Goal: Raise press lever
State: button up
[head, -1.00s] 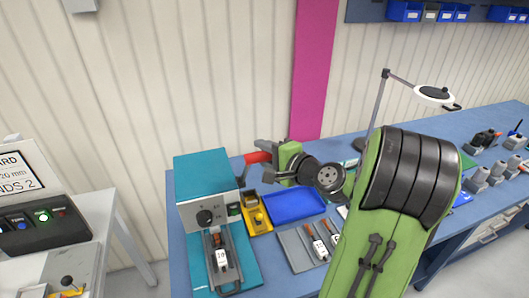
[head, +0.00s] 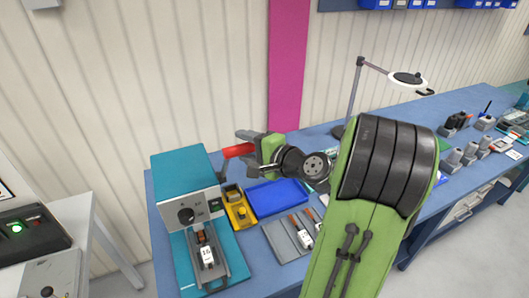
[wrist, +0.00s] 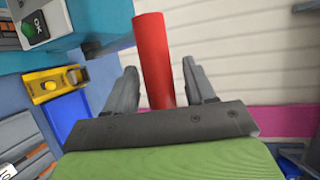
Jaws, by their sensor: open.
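The press is a teal and white box (head: 178,172) on the left end of the bench, with a black knob on its front. Its lever ends in a red handle (head: 238,150) on the right side of the box. My gripper (head: 240,150) is at the handle, with one finger above it in the head view. In the wrist view, the red handle (wrist: 152,58) stands between the open fingers of my gripper (wrist: 159,68), with gaps visible on both sides. The handle's lower end is hidden behind the gripper's palm. The lever's joint is hard to make out.
A magnifier lamp (head: 357,95) stands behind my arm. A white side table (head: 80,225) is at left.

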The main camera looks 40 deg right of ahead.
jog(key=p+v, duration=0.1)
jog(key=v, duration=1.3)
jog(key=shift+p, duration=0.4)
jog(key=shift+s+f, duration=0.1)
jog(key=shift+f, duration=0.05)
